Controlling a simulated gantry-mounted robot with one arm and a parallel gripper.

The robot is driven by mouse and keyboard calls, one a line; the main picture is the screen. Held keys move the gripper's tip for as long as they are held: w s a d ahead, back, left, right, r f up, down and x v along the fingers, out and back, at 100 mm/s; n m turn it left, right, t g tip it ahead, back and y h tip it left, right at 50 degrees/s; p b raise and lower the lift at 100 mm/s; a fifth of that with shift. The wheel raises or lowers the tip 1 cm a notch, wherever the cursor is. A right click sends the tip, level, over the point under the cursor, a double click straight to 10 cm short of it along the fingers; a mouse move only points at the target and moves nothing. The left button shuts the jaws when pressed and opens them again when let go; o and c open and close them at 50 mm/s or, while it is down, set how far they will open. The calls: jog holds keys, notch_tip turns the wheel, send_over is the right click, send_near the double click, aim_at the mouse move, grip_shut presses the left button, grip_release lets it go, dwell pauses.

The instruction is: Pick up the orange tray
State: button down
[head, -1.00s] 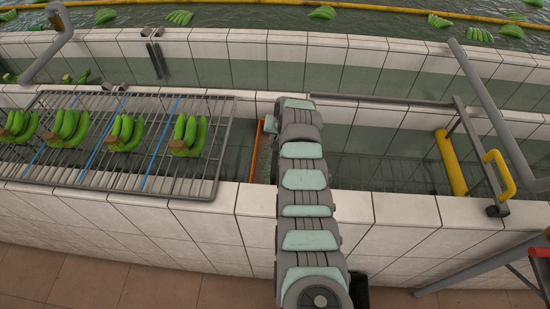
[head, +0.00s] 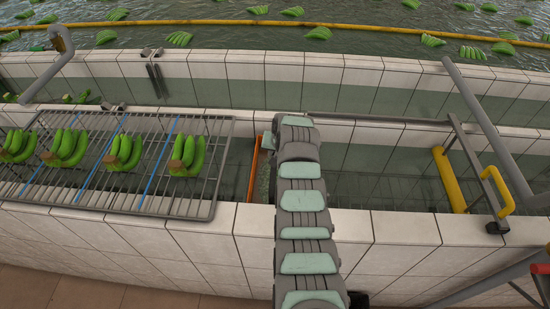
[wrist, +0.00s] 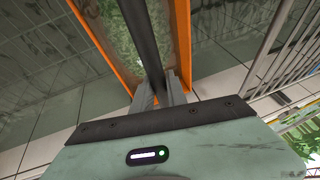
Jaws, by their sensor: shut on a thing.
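The orange tray (head: 254,170) shows in the head view as a thin orange edge in the tiled channel, just left of my arm; the rest is hidden behind the arm. In the wrist view its orange side walls (wrist: 103,52) run along both sides of a mottled green-grey floor. A dark bar (wrist: 146,45) runs down the middle, between the walls. My gripper (wrist: 160,92) has its fingers closed at the near end of this bar, between the tray's walls. In the head view the gripper is hidden by my arm.
A wire rack (head: 225,150) with several green banana bunches (head: 187,156) lies left of the tray, close to it. White tiled walls (head: 440,235) border the channel. A yellow roller (head: 449,180) and grey rails (head: 490,130) stand at the right. Bananas float in the pool behind.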

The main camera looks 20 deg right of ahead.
notch_tip(320, 180, up, 19)
jog(key=shift+f, duration=0.15)
jog(key=c, duration=2)
grip_release()
grip_shut()
jog(key=shift+a, duration=0.15)
